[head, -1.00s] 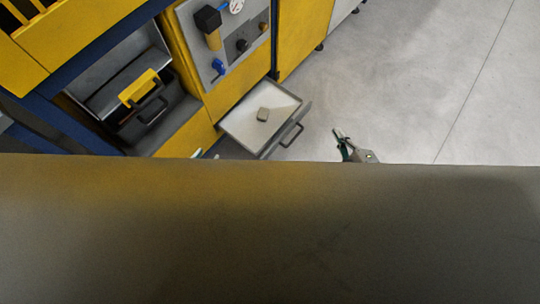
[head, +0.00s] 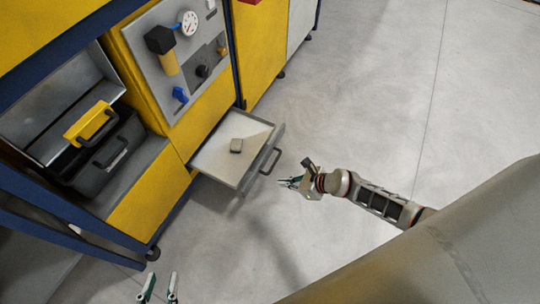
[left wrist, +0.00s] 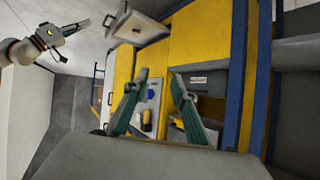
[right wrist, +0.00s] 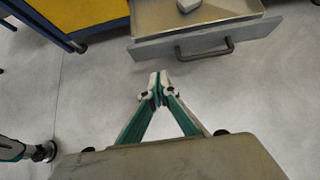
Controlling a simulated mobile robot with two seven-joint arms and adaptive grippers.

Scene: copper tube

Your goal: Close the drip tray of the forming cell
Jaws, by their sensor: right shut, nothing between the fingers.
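The drip tray (head: 207,160) is a shallow grey drawer standing out from the yellow forming cell (head: 215,100), with a dark bar handle (head: 271,160) on its front. A small grey block (head: 236,146) lies inside. My right gripper (head: 282,182) is shut and empty, just in front of the tray and apart from the handle. In the right wrist view its closed tips (right wrist: 157,78) point at the tray front (right wrist: 150,50), below the handle (right wrist: 205,49). My left gripper (head: 159,280) is open and empty, low in the head view; its spread fingers (left wrist: 160,80) face the cell.
A control panel (head: 205,45) with gauge, knobs and blue valve is above the tray. A black toolbox with yellow handle (head: 90,122) sits in a bay at the left. Blue frame legs (head: 75,240) stand at lower left. The grey floor (head: 400,70) to the right is clear.

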